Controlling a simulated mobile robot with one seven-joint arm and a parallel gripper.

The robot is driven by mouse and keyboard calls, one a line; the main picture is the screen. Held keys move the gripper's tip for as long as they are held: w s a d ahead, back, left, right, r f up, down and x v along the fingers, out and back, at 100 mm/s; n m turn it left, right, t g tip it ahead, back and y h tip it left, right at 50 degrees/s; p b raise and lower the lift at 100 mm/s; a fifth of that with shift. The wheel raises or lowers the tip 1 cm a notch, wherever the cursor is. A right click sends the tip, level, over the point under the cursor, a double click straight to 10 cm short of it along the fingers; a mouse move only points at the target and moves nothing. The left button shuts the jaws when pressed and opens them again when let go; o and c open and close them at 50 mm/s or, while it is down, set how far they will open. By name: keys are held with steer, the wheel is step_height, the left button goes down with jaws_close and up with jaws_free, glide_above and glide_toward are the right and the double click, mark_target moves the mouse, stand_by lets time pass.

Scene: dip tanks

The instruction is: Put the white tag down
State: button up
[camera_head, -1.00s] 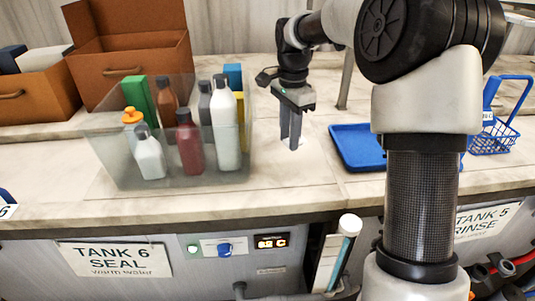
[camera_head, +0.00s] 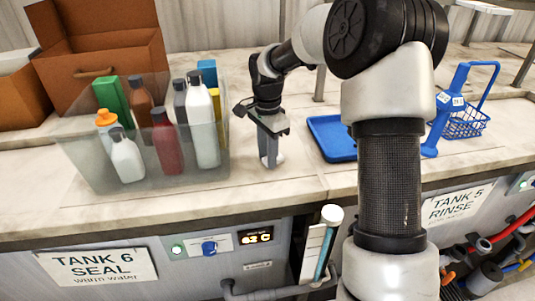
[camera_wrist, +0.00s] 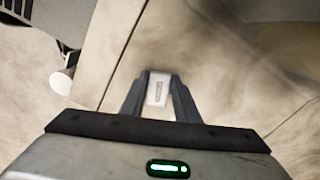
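The white tag (camera_wrist: 157,92) shows in the wrist view as a small pale plate with grey marking, between the two fingertips of my gripper (camera_wrist: 158,76). The fingers lie close on both of its sides and appear shut on it. In the head view my gripper (camera_head: 269,160) points down at the pale counter (camera_head: 240,182), right of the clear bin. A bit of white shows at its fingertips there. I cannot tell whether the tag touches the counter.
A clear bin (camera_head: 90,178) of several bottles stands just left of my gripper. The counter's front edge is close; bare counter surrounds the fingertips.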

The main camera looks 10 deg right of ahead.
steer(key=o, duration=0.4)
steer(key=shift+c, duration=0.2)
